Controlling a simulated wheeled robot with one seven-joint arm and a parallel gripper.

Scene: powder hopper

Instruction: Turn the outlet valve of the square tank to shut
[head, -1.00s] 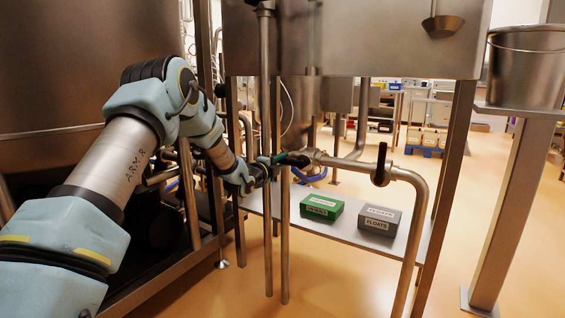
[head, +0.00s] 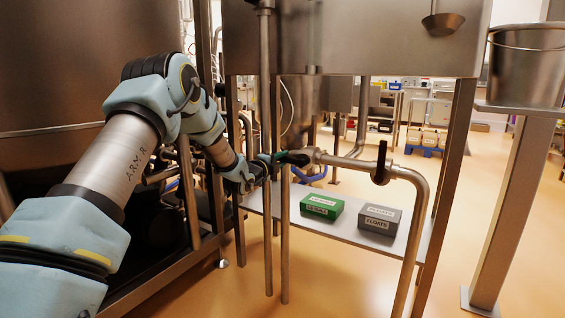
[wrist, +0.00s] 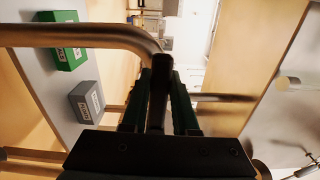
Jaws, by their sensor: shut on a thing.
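The square tank (head: 350,45) is a steel vessel at top centre of the head view. Below it, a steel outlet pipe (head: 345,162) runs right and bends down. My gripper (head: 290,158) is at the pipe's left end. In the wrist view its dark green fingers (wrist: 159,100) are closed either side of a black valve handle (wrist: 160,78). In the head view the gripped handle lies roughly level, partly hidden by the fingers. A separate black lever (head: 381,160) stands upright on the pipe, apart from my gripper. The inside of the valve is hidden.
A green box (head: 321,207) and a grey box (head: 380,219) lie on a low shelf (head: 345,232) below the pipe. Thin upright pipes (head: 266,230) stand close by my gripper. A steel bucket (head: 526,70) is at the right.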

